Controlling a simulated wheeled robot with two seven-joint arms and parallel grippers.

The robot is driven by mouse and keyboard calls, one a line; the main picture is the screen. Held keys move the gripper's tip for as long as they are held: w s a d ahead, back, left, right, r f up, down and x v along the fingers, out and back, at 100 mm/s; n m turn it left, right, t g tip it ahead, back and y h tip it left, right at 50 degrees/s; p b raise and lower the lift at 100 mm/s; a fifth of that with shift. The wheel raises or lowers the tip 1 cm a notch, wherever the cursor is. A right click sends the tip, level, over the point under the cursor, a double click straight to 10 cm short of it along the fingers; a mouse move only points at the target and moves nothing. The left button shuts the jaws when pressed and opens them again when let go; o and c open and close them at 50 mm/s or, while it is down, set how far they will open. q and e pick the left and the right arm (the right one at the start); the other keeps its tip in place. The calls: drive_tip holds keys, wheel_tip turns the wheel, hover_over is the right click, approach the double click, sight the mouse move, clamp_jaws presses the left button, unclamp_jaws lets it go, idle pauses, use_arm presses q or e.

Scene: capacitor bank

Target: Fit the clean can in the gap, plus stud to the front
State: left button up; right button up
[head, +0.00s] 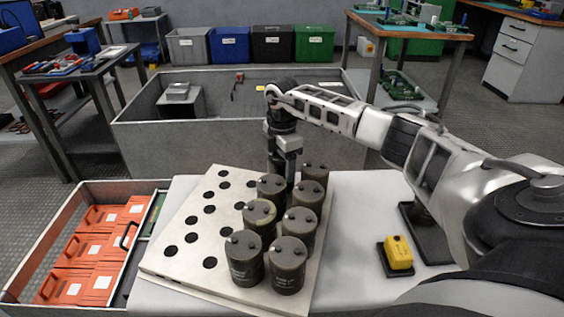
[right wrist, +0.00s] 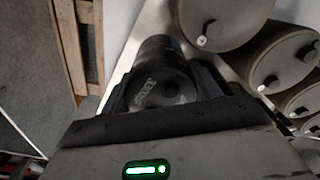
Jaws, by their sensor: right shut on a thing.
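Several dark olive cylindrical cans, among them a back right can (head: 314,175) and a front left can (head: 244,262), stand upright in two rows on a pale board (head: 163,264) with dark round holes. Small studs show on their tops. My right gripper (head: 287,160) reaches down at the far end of the rows. In the right wrist view, the right gripper (right wrist: 172,92) is shut on a dark can (right wrist: 165,60) with faint lettering. In the head view the held can is mostly hidden. Neighbouring cans (right wrist: 205,38) are close on its right. My left gripper is not in view.
A yellow block (head: 398,252) sits on a dark pad on the white table (head: 350,200), right of the board. An open crate with orange boxes (head: 88,248) is at the left. A large grey bin (head: 235,142) stands behind the table.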

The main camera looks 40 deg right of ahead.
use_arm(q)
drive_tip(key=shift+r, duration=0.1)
use_arm(e)
drive_tip(key=shift+f, duration=0.55)
idle(0.5)
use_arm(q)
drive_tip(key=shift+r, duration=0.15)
use_arm(e)
drive_tip(key=shift+f, duration=0.1)
idle(0.6)
drive_tip(key=o, duration=1.5)
drive_tip(key=shift+c, duration=0.2)
drive_tip(key=shift+f, duration=0.1)
wheel_tip(320, 180, up, 9)
drive_tip(key=p, duration=0.3)
drive_tip(key=shift+p, duration=0.4)
use_arm(q)
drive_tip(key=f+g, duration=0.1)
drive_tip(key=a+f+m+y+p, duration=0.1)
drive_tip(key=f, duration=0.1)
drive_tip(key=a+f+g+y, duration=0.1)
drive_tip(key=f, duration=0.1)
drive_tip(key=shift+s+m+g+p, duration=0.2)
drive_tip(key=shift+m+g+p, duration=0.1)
drive_tip(key=shift+p, duration=0.05)
use_arm(e)
wheel_tip(320, 180, up, 7)
